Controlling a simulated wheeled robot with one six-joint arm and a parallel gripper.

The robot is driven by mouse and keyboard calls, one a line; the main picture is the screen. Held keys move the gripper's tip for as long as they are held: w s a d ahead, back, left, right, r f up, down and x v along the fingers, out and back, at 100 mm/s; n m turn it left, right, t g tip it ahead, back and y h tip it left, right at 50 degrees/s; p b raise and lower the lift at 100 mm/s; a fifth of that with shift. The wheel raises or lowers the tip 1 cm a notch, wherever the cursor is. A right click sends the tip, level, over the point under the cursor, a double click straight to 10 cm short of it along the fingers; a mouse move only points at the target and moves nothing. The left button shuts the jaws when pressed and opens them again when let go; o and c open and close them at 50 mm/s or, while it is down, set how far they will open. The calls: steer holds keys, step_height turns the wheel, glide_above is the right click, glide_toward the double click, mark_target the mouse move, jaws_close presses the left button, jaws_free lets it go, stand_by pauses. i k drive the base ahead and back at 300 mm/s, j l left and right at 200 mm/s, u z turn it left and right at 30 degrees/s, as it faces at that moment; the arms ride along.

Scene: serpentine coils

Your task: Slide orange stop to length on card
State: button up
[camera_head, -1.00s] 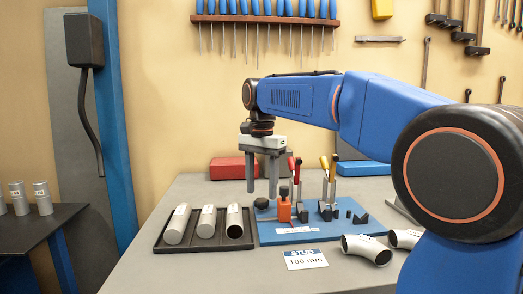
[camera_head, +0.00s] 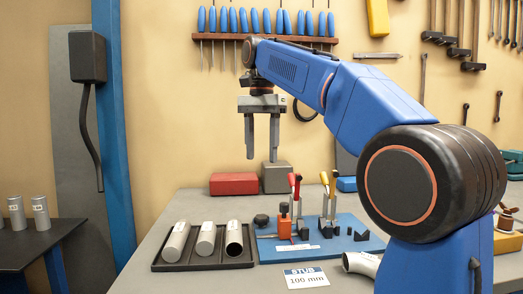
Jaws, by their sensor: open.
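The orange stop (camera_head: 284,226) stands upright at the left part of the blue fixture board (camera_head: 268,252), beside a black knob (camera_head: 261,220). A pale strip (camera_head: 297,247) lies in front of it; its marks are too small to read. The white card (camera_head: 306,278) at the table's front reads "STUB 100 mm". My gripper (camera_head: 262,156) is open and empty, fingers pointing down, well above the table and up and to the left of the stop. Nothing is between its fingers.
A red box (camera_head: 234,184) and grey block (camera_head: 277,178) sit behind. A pipe elbow (camera_head: 362,263) lies right, partly behind my arm.

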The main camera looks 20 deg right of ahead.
mark_target(283, 230)
steer(key=k, duration=1)
